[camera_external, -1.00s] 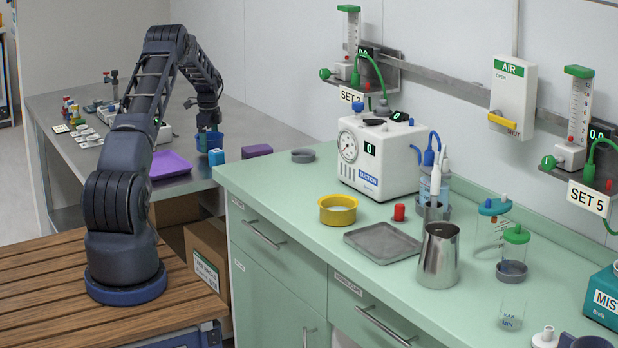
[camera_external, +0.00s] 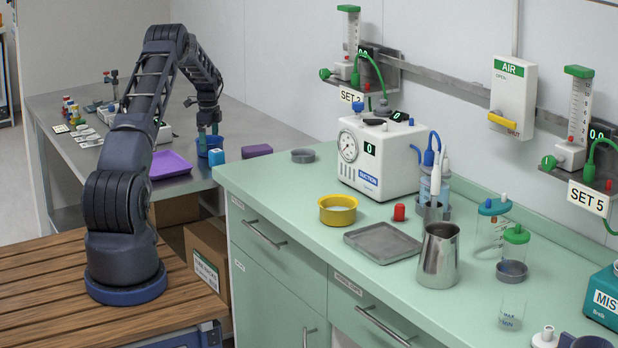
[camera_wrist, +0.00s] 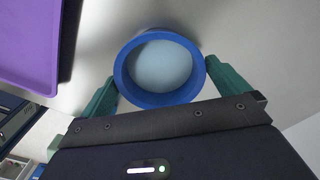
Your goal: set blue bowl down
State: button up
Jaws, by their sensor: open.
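In the wrist view the bowl (camera_wrist: 160,100) is seen from above as a thick blue ring with a pale inside. My gripper (camera_external: 208,130) is directly over the bowl and partly hides it in the outside view. Its green fingers are open in the wrist view, one on each side of the bowl. Whether a finger still touches the rim is hard to tell.
A purple tray (camera_external: 170,164) lies left of the bowl; a purple block (camera_external: 257,151) is to the right. The grey table (camera_external: 262,128) has bare room behind the bowl. The green counter (camera_external: 290,205) stands at the right, with a yellow bowl (camera_external: 338,217) on it.

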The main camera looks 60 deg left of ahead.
notch_tip(320, 180, up, 10)
jog(key=shift+r, duration=0.25)
